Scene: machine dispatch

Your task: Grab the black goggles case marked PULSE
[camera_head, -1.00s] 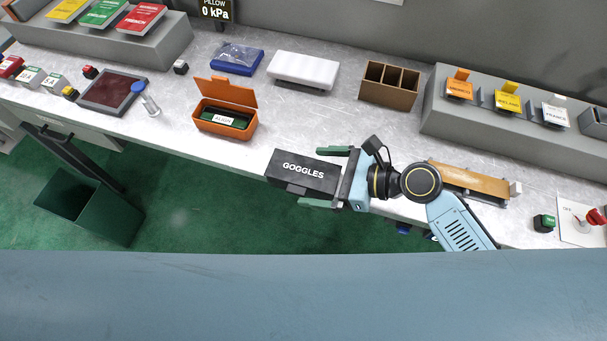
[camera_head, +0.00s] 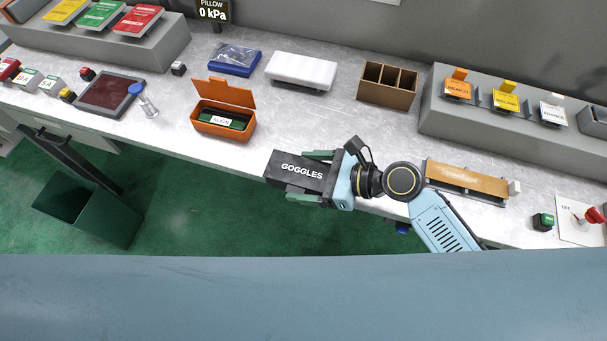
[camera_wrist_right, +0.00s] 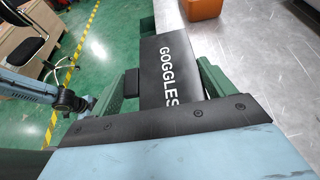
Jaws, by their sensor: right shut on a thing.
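A black box-shaped case (camera_head: 283,165) with white GOGGLES lettering is at the table's front edge in the head view. I see no PULSE mark on it. My right gripper (camera_head: 297,175) comes from the right and is shut on the case, with one green finger along each long side. In the right wrist view the case (camera_wrist_right: 161,62) lies between the two fingers. I cannot tell whether it rests on the table. In that view a light blue arm, likely my left one, shows at the left; its gripper is too unclear to judge.
An open orange case (camera_head: 222,128) stands behind and left of the black case. A white pad (camera_head: 302,70), a brown divided box (camera_head: 387,84) and a tan-topped rack (camera_head: 467,178) are on the table. A green bin (camera_head: 115,215) stands below the edge at left.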

